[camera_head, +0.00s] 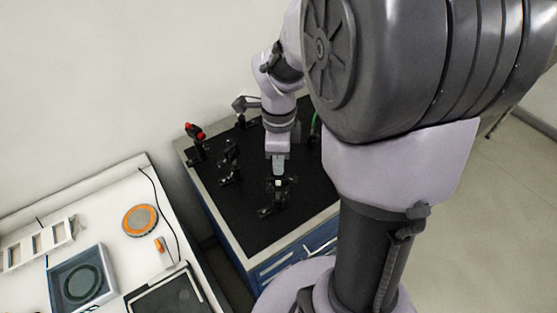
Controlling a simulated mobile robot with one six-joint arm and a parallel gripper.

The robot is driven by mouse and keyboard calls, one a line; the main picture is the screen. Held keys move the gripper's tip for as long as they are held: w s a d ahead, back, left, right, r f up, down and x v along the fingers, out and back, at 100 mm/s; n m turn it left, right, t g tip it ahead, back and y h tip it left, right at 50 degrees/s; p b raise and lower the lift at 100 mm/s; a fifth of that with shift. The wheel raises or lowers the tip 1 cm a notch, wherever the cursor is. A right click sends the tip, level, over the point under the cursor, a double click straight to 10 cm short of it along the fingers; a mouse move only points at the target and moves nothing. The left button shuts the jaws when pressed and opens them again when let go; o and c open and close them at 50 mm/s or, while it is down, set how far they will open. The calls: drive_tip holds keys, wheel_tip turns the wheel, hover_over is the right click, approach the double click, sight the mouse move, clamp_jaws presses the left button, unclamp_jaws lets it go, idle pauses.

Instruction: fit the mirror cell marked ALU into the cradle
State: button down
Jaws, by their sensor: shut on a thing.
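My gripper (279,171) points down over the black bench top (232,212), near the middle of the bench. It is shut on a small part with a pale face and dark edges (278,183), probably a mirror cell. The part is too small for any ALU mark to be read. A dark mount (268,210) stands on the bench just below and in front of the gripper. I cannot tell whether it is the cradle, or whether the held part touches it.
Dark optical mounts (230,162) stand left of my gripper, and one with red parts (195,132) is at the back left. A white side table (112,245) holds an orange-rimmed disc (140,220), a blue-grey tray (58,272) and a white rack (38,241). The bench's front left is clear.

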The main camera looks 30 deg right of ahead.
drive_tip(key=shift+f, duration=0.1)
drive_tip(key=shift+f+b, duration=1.45)
drive_tip(key=shift+b, duration=0.1)
idle(0.5)
drive_tip(key=shift+w+r, duration=0.1)
drive_tip(key=shift+r, duration=0.1)
idle(0.7)
drive_tip(key=shift+a+r+p, duration=0.2)
drive_tip(key=shift+r+p, duration=0.5)
drive_tip(key=shift+r, duration=0.7)
drive_tip(key=shift+d+f, duration=0.1)
drive_tip(key=shift+f, duration=0.1)
